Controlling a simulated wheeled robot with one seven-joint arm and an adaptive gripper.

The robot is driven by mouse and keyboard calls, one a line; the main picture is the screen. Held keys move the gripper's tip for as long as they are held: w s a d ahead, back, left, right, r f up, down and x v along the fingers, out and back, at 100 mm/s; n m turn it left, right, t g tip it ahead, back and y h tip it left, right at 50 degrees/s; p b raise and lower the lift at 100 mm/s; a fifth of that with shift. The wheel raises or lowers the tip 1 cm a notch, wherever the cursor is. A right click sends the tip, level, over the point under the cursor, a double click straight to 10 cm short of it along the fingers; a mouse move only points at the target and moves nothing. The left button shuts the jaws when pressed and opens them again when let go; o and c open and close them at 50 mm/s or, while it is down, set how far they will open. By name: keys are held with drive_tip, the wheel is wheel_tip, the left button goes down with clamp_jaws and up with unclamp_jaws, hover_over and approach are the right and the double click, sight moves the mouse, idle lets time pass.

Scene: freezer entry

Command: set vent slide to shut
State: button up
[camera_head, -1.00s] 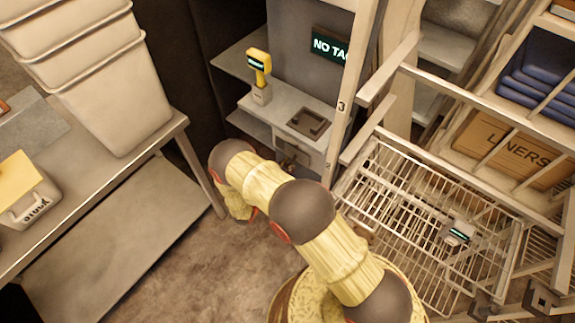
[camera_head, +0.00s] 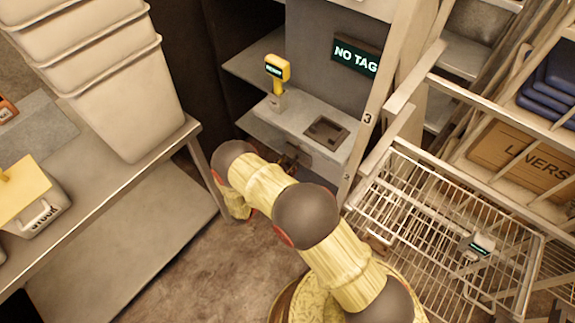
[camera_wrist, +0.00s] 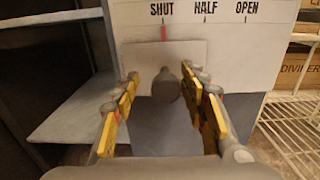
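The vent slide's plate (camera_wrist: 140,58) is on a pale panel in the wrist view, with the words SHUT, HALF and OPEN above it. A red pointer (camera_wrist: 163,33) at the top of the plate stands under SHUT. A dark knob (camera_wrist: 166,86) sticks out from the plate. My gripper (camera_wrist: 161,80) is open, its yellow fingers on either side of the knob, with visible gaps. I cannot tell whether either finger touches it. In the head view, my arm hides most of the gripper and the slide.
A yellow scanner (camera_head: 277,70) and a recessed tray (camera_head: 325,131) are on the grey counter. A NO TAG sign (camera_head: 356,57) hangs behind. A wire basket (camera_head: 430,215) is on the right. A metal table (camera_head: 120,195) with white bins (camera_head: 125,100) is on the left.

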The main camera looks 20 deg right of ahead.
drive_tip(key=shift+s, duration=0.1)
drive_tip(key=v, duration=1.2)
idle(0.4)
